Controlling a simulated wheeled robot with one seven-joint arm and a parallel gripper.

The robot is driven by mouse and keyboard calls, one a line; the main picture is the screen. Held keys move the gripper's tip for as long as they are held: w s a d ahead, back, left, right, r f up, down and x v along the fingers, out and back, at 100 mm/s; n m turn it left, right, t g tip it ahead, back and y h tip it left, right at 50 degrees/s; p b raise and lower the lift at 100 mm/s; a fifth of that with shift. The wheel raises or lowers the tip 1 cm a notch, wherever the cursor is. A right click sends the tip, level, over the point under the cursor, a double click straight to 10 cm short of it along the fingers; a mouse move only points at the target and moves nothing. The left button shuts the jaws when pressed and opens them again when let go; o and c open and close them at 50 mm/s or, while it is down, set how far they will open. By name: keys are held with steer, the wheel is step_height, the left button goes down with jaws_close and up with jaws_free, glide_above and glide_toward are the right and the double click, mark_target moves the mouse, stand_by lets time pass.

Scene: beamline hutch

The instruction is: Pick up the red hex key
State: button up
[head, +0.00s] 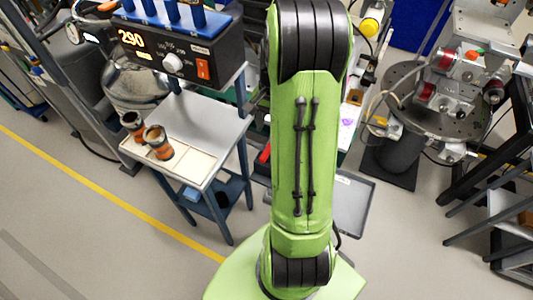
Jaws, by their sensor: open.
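I cannot make out a red hex key for certain. A small red item (263,153) shows at the left edge of my green arm, just right of the grey bench; most of it is hidden and I cannot tell what it is. My arm rises through the middle of the head view and covers the area behind it. My gripper is out of the picture, so where it is relative to the key does not show.
A round instrument stage (445,110) stands at right, beside a black-framed rack (480,195). The floor (90,230) at lower left is clear.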

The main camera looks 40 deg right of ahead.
mark_target(267, 150)
steer(key=f, duration=0.4)
steer(key=f+b, duration=0.1)
steer(key=f, duration=0.3)
steer(key=a+f+b, duration=0.1)
steer(key=f, duration=0.3)
steer(key=shift+a, duration=0.1)
jaws_close()
